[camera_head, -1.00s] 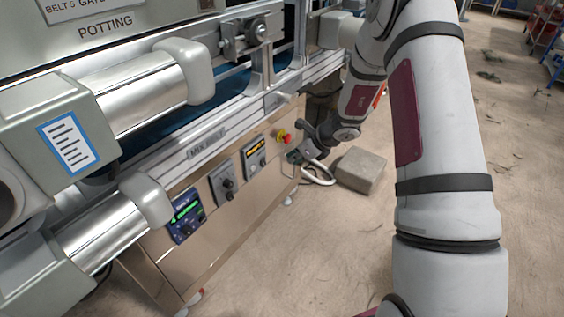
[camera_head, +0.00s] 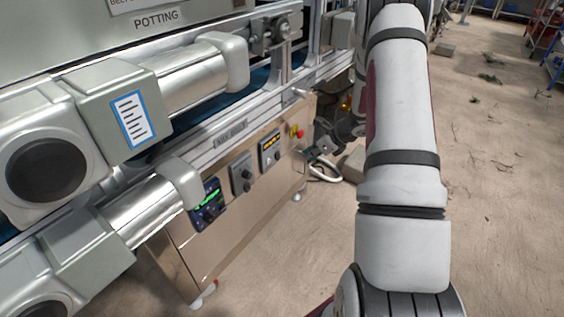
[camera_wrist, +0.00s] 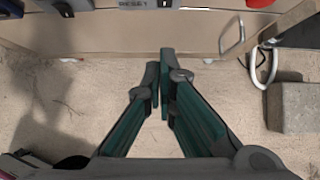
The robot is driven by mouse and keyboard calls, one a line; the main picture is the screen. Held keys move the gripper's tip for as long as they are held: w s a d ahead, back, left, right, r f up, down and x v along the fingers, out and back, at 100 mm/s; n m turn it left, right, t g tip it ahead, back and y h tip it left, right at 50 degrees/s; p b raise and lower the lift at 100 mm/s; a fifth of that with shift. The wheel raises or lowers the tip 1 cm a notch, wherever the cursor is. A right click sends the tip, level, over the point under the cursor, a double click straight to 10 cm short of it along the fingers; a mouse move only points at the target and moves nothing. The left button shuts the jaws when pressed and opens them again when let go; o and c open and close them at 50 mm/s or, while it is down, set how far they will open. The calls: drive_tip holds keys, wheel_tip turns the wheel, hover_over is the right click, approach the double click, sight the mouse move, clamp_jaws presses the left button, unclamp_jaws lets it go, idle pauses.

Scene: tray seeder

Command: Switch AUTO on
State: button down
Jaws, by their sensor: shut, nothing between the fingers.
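My gripper (camera_head: 310,156) is beside the right end of this front, apart from the controls. In the wrist view my gripper (camera_wrist: 160,60) is shut and empty, above the floor. A grey plate marked RESET (camera_wrist: 133,4) is cut off at the top edge there.
A metal handle (camera_wrist: 233,38) and a white hose (camera_wrist: 264,72) are right of the fingers in the wrist view. A grey block (camera_wrist: 296,107) lies on the floor nearby. Rollers and motor housings (camera_head: 120,110) stick out above the front. The floor at right is mostly clear.

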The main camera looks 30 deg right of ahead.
sight(278, 156)
drive_tip(key=w+r+b+x, duration=0.1)
drive_tip(key=b+x, duration=0.3)
drive_tip(key=x, duration=0.8)
drive_tip(key=shift+w+a, duration=0.35)
drive_tip(key=shift+w, duration=0.4)
drive_tip(key=shift+w+a+f, duration=0.15)
drive_tip(key=shift+w+f, duration=0.05)
drive_tip(key=shift+w, duration=0.1)
drive_tip(key=shift+r, duration=0.1)
